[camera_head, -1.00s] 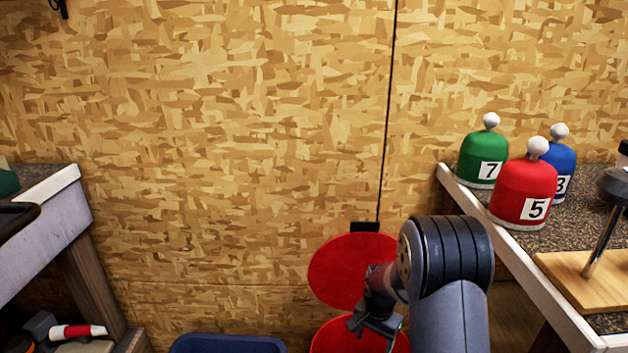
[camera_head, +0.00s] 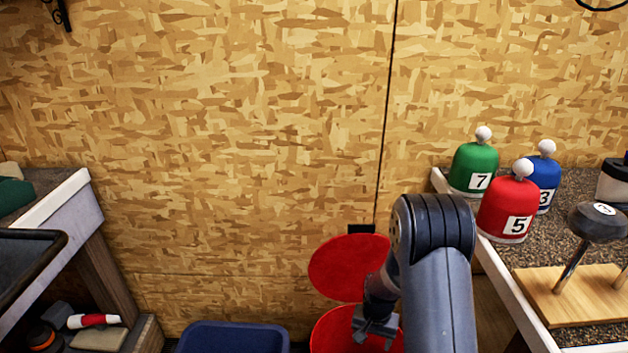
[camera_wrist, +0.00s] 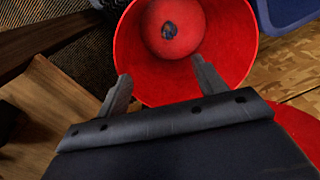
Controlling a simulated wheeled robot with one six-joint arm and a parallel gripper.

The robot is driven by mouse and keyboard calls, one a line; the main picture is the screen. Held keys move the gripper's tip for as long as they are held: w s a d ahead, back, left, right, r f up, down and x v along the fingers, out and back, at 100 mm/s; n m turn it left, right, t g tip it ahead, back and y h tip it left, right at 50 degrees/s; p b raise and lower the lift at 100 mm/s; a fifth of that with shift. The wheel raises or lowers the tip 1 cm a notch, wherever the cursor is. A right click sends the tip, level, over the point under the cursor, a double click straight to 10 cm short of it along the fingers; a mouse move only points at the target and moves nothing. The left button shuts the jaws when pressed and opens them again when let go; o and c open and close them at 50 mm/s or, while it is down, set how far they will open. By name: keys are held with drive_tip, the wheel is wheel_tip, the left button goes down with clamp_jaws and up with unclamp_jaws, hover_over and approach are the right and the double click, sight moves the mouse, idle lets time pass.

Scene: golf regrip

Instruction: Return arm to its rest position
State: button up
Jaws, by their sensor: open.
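My gripper (camera_head: 374,328) hangs low in front of the wall in the head view, below the bend of my arm. In the wrist view my gripper (camera_wrist: 160,85) shows two fingers spread apart with nothing between them. A red round bin (camera_head: 340,332) is behind and below the gripper in the head view, its red lid (camera_head: 345,268) tilted up. The wrist view looks down into the red bin (camera_wrist: 235,40), where a dark spot shows at the bottom.
A blue bin (camera_head: 235,338) stands left of the red one. At right, a bench (camera_head: 565,215) holds green (camera_head: 473,168), red (camera_head: 508,208) and blue (camera_head: 545,175) numbered headcovers and a club head (camera_head: 598,222) on a wooden stand. A shelf unit (camera_head: 60,220) is at left.

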drive_tip(key=s+r+n+p, duration=0.3)
drive_tip(key=s+r+p, duration=0.2)
drive_tip(key=p, duration=0.5)
drive_tip(key=shift+s+n+p, duration=0.4)
drive_tip(key=shift+s, duration=0.15)
